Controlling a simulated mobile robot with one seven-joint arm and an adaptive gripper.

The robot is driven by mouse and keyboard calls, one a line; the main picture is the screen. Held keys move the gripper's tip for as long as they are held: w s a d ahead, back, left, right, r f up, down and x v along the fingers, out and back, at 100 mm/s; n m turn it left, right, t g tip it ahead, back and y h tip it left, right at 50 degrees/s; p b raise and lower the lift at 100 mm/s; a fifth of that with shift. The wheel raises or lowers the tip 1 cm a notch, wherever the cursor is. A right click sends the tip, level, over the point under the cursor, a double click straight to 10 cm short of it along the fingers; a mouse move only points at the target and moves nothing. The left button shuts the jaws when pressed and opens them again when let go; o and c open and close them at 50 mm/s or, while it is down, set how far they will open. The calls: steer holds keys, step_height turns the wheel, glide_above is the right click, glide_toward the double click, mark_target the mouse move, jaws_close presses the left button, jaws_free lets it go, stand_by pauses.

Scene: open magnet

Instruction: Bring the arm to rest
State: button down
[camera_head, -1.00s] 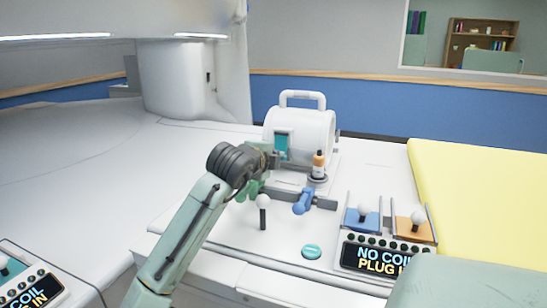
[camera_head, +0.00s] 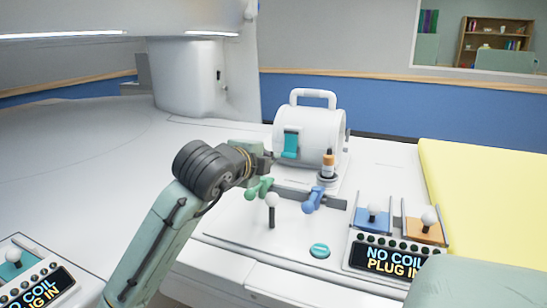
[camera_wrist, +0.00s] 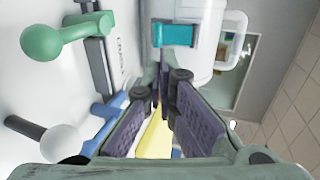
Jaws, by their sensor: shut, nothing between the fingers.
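My arm (camera_head: 160,235) reaches up from the lower left in the head view. My gripper (camera_head: 268,157) is at its end, left of the white cylindrical coil (camera_head: 310,137) and partly hidden behind my wrist. In the wrist view my gripper (camera_wrist: 166,85) shows its two dark-padded fingers closing together at the tips, with nothing between them. A green lever (camera_head: 259,189) lies just below my gripper; in the wrist view the green lever (camera_wrist: 55,42) is at the upper left, apart from the fingers.
A blue lever (camera_head: 313,199), a white-knobbed stick (camera_head: 271,212) and a small bottle (camera_head: 328,165) stand near the coil. A control panel (camera_head: 385,262) reads "NO COIL PLUG IN". A yellow pad (camera_head: 490,190) is at the right. The white surface at left is clear.

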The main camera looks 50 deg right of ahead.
steer(key=shift+s+a+r, duration=0.1)
steer(key=shift+a, duration=0.2)
stand_by(0.4)
